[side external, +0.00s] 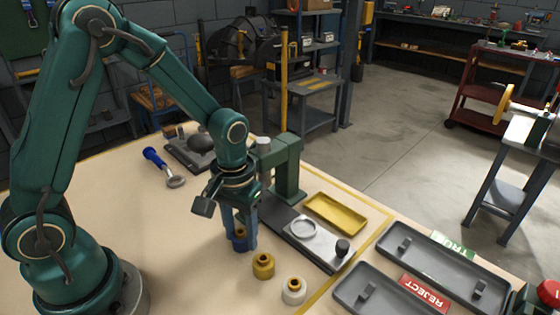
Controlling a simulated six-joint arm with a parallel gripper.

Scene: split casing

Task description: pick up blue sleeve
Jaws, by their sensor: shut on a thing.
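The blue sleeve (239,240) is at the lower end of my gripper (241,237), near the middle of the table. My gripper points straight down and its blue fingers are shut on the sleeve, covering much of it. I cannot tell whether the sleeve still touches the table. A yellow sleeve-like part (263,266) stands just to the right and nearer the camera.
A green press-like stand (289,170) with a dark base and a light plate (318,246) is right of my gripper. A yellow tray (335,213) lies behind the plate. Grey trays (440,262) with TRUE and REJECT labels are at the right. A blue-handled tool (163,166) lies back left.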

